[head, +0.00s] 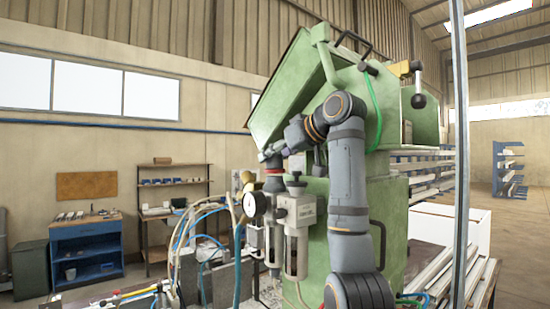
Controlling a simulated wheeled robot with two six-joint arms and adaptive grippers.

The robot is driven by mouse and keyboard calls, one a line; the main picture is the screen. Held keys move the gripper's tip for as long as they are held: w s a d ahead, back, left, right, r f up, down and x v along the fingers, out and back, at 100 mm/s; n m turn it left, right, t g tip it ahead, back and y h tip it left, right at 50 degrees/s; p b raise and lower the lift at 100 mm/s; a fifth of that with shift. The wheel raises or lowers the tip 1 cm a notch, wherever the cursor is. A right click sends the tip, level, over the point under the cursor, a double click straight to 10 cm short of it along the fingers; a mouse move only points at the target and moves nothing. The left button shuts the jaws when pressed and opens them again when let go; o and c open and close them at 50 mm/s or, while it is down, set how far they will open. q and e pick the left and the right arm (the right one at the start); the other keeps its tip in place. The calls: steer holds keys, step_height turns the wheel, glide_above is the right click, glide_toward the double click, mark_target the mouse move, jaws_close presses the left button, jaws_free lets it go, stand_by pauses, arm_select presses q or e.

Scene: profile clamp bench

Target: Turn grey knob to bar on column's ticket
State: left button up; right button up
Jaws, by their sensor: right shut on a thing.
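My right arm rises in front of the green machine column (385,205) and bends left at the top. My right gripper (271,158) is at the top of the air unit, shut on what looks like the grey knob (273,163), just above a red ring. The fingers and wrist hide part of the knob, so its turn cannot be read. A round white pressure gauge (254,205) faces left below it; its needle is too small to read. My left gripper is not in view.
Filter bowls (296,252) hang beside the gauge, with blue and pale hoses (205,212) to the left. The slanted green hood (285,90) stands close above my wrist. A metal post (461,150) rises at right. A blue cabinet (86,252) stands farther back.

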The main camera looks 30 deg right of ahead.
steer(key=o, duration=1.2)
steer(key=shift+w, duration=0.1)
steer(key=v, duration=0.7)
steer(key=shift+s+d+r, duration=0.1)
steer(key=shift+s, duration=0.3)
steer(key=shift+w, duration=0.1)
steer(key=shift+w, duration=0.1)
